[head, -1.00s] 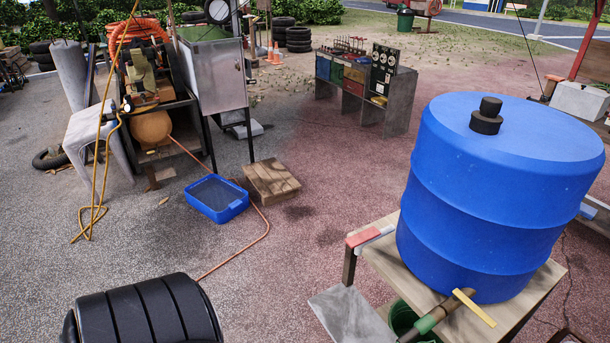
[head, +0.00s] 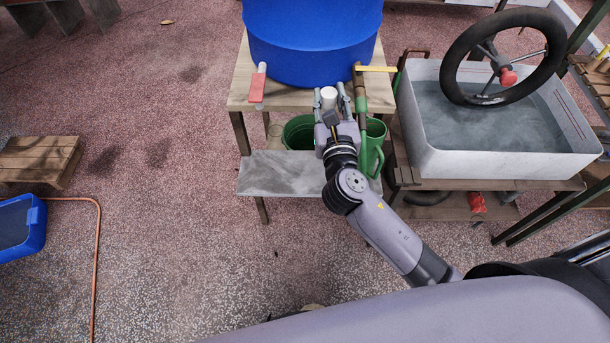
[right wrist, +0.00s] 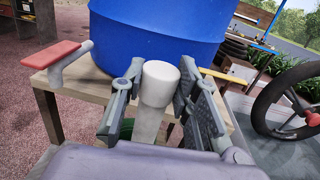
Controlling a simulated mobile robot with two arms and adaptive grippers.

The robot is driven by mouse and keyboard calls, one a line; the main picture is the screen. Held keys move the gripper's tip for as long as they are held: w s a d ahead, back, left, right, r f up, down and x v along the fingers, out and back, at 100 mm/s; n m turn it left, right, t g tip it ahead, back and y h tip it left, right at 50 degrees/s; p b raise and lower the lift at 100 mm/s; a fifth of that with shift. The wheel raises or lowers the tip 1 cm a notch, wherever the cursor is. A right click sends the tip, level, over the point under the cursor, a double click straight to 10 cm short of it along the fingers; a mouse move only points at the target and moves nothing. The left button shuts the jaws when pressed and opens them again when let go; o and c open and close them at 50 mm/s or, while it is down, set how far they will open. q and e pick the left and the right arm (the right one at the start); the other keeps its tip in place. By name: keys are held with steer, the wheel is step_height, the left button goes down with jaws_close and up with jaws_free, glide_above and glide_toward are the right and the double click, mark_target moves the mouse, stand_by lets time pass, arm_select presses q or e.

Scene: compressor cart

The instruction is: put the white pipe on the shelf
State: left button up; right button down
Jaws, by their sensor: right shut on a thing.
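The white pipe (head: 328,97) is a short pale cylinder standing roughly upright between the fingers of my right gripper (head: 331,93). In the right wrist view the pipe (right wrist: 160,84) shows its round top, with the right gripper's fingers (right wrist: 157,88) on both sides of it. The gripper is shut on it, in front of the blue barrel (head: 313,40). A grey shelf-like board (head: 285,174) juts out low from the front of the wooden barrel stand (head: 240,92), below and left of the gripper. I cannot tell if this is the shelf meant. My left gripper is not in view.
A tap with a yellow handle (head: 376,68) is just right of the gripper. A red-handled piece (head: 257,88) lies on the stand's left. Green cans (head: 298,132) stand beneath. A white water tub (head: 500,162) with a black wheel stands right.

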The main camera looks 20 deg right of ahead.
arm_select(q)
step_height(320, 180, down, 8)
steer(key=b, duration=0.7)
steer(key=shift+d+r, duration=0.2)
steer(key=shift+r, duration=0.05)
arm_select(e)
steer(key=w+f, duration=0.2)
steer(key=f, duration=0.7)
steer(key=w+f, duration=0.1)
steer(key=f, duration=0.9)
steer(key=shift+w+a+f, duration=0.25)
steer(key=shift+w+f, duration=0.05)
steer(key=shift+w, duration=0.1)
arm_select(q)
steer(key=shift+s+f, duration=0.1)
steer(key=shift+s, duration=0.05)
arm_select(e)
steer(key=c, duration=1.2)
jaws_free()
steer(key=shift+f, duration=0.1)
